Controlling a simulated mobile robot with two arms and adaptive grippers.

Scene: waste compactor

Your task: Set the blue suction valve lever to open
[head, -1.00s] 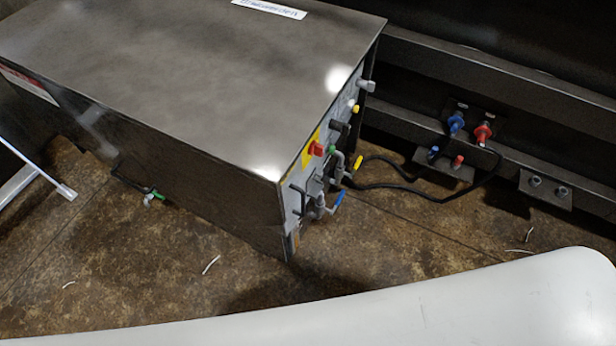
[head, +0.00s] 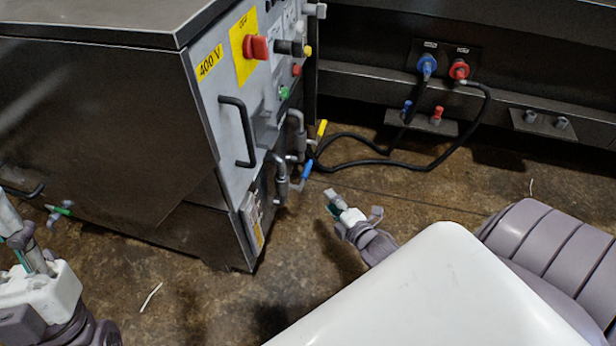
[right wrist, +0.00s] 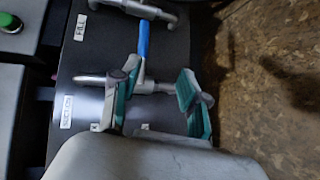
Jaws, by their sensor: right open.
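The blue suction valve lever (head: 306,170) sticks out from the pipework low on the front of the grey machine. My right gripper (head: 333,200) is open and empty, apart from the lever, to its lower right in the head view. In the right wrist view the blue lever (right wrist: 143,40) lies just beyond the left finger of my right gripper (right wrist: 158,70). The lever's base is partly hidden behind that finger. A pipe beside a "SUCTION" label (right wrist: 66,112) passes behind the fingers. My left gripper (head: 20,235) is at the left edge; its jaw opening is unclear.
A yellow lever (head: 321,129) sits just above the blue one. A black handle (head: 238,130) and a red switch (head: 256,47) are on the panel. Black hoses (head: 400,161) run behind to the wall couplings. The floor right of the machine is mostly clear.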

